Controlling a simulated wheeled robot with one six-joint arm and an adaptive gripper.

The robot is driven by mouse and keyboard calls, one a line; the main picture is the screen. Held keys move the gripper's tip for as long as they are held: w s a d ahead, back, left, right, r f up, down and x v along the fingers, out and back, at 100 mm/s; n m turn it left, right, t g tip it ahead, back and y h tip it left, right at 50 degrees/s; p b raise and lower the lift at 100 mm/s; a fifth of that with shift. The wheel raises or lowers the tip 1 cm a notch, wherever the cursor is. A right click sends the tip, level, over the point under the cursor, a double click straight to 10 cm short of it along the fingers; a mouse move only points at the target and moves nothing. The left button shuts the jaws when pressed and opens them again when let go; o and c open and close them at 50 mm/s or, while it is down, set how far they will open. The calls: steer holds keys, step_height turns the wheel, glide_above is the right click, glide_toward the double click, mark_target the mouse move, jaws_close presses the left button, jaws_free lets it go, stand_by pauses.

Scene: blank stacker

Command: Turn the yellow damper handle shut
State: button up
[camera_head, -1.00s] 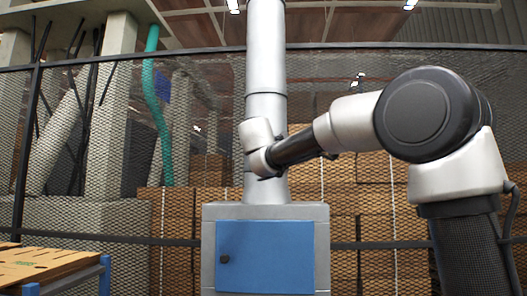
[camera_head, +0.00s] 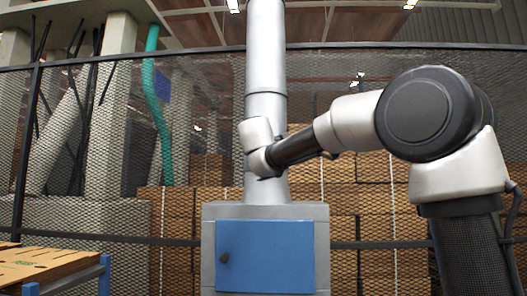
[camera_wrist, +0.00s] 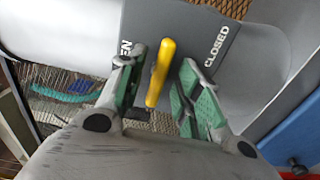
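The yellow damper handle (camera_wrist: 161,72) shows in the wrist view in front of a grey plate (camera_wrist: 185,35). The plate carries the word CLOSED at its right and letters ending in EN at its left. The handle is tilted slightly and lies between those two markings. My gripper (camera_wrist: 156,88) is open, with one finger on each side of the handle's lower part. Gaps show between the handle and both fingers. In the head view my wrist covers the handle, in front of the grey vertical duct (camera_head: 266,75).
Below the duct stands a grey cabinet with a blue door (camera_head: 266,256) and a dark knob. A mesh fence (camera_head: 105,150) and stacked brown boxes (camera_head: 175,225) stand behind. A blue-framed table (camera_head: 60,270) is at the lower left.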

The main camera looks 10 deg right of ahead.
steer(key=v, duration=1.1)
steer(key=shift+s, duration=0.35)
steer(key=shift+a, duration=0.1)
steer(key=s+d+f+m+g+y, duration=0.1)
steer(key=s+d+f+m+g, duration=0.35)
steer(key=f, duration=0.85)
steer(key=s+d+f+m+g, duration=0.1)
steer(key=s+d+f+g, duration=0.6)
steer(key=f, duration=0.6)
steer(key=s+d+f+m+y, duration=0.2)
steer(key=s+d+f+m, duration=0.1)
steer(key=s+f, duration=0.4)
steer(key=s+d+f+m+g+y, duration=0.1)
steer(key=s+d+f+m, duration=0.3)
steer(key=s, duration=1)
step_height(320, 180, down, 3)
steer(key=shift+r+m+y, duration=0.15)
steer(key=shift+m+y, duration=0.65)
steer(key=shift+m, duration=0.05)
